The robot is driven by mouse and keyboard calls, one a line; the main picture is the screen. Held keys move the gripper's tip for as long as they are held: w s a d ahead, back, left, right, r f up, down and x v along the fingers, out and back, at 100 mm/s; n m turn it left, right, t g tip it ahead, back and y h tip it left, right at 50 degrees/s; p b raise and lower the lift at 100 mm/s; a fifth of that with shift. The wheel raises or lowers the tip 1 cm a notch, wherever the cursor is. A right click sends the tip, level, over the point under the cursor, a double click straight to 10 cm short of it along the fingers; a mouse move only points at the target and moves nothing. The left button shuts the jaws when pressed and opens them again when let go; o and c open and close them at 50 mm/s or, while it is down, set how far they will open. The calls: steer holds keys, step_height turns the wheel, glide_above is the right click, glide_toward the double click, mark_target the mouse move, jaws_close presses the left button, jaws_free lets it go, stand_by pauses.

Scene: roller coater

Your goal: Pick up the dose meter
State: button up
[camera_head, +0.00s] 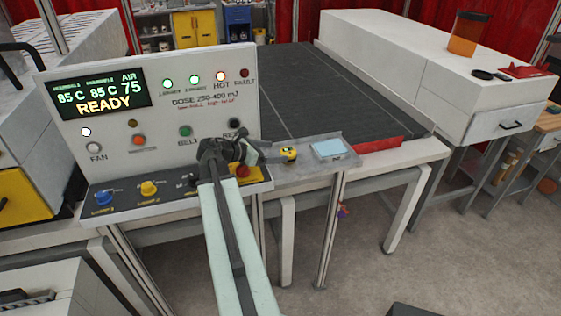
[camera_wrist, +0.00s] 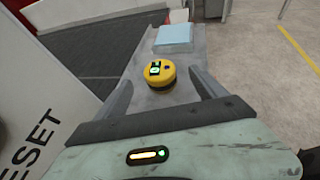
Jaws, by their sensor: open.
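The dose meter (camera_wrist: 158,74) is a small round yellow puck with a dark band and a small green-lit display. It sits on a narrow grey metal shelf (camera_wrist: 150,104), and it also shows in the head view (camera_head: 289,153) just right of my gripper. My gripper (camera_wrist: 161,90) is open, its two fingers spread left and right of the dose meter in the wrist view. The dose meter appears between and slightly beyond the fingers; I cannot tell whether the fingers are level with it. Nothing is held.
A light blue pad (camera_head: 330,148) lies on the shelf beyond the dose meter. The control panel (camera_head: 150,120) with buttons and knobs stands close left of my gripper. A dark conveyor belt (camera_head: 340,90) runs behind. Open floor (camera_head: 400,270) lies to the right.

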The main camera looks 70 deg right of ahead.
mark_target(289, 150)
steer(key=shift+b+x, duration=1.35)
steer(key=shift+x, duration=2.65)
steer(key=shift+w+r, duration=0.1)
steer(key=shift+r, duration=0.05)
steer(key=shift+c, duration=0.3)
steer(key=c, duration=1.6)
steer(key=shift+c, duration=0.2)
steer(key=shift+r+p, duration=0.55)
steer(key=shift+p, duration=0.1)
step_height(289, 150, up, 3)
steer(key=p, duration=0.3)
steer(key=shift+r, duration=0.1)
steer(key=w+a, duration=0.2)
steer(key=a, duration=0.3)
steer(key=w+a, duration=0.2)
steer(key=a, duration=0.2)
steer(key=w+a+p, duration=0.1)
steer(key=w+a, duration=0.1)
steer(key=a, duration=0.3)
steer(key=shift+a+r, duration=0.35)
